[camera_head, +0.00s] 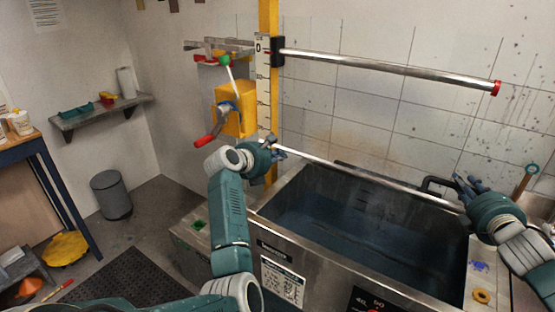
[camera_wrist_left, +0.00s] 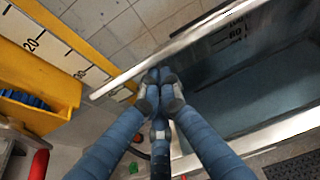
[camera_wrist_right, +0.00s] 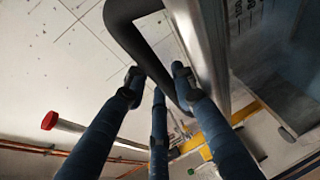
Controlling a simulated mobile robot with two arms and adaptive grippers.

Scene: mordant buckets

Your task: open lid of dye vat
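The dye vat (camera_head: 283,262) is a steel tub, and I see dark blue liquid in it. A long bright metal edge (camera_head: 340,173) runs along its back; I take it for the lid's edge, with the lid tilted up and seen nearly edge-on. A black handle (camera_head: 432,182) sticks out behind that edge, and it shows large in the right wrist view (camera_wrist_right: 122,25). My left gripper (camera_head: 277,152) is at the edge's left end, its fingertips together (camera_wrist_left: 160,88) with nothing seen between them. My right gripper (camera_head: 466,186) has fingers apart (camera_wrist_right: 158,80) beside the handle; contact is unclear.
A yellow post with a scale (camera_head: 263,88) and a yellow box (camera_head: 231,118) with a red-gripped crank (camera_head: 209,137) stand close behind my left gripper. A steel rail (camera_head: 390,68) crosses above the vat. A grey bin (camera_head: 111,195) stands at left.

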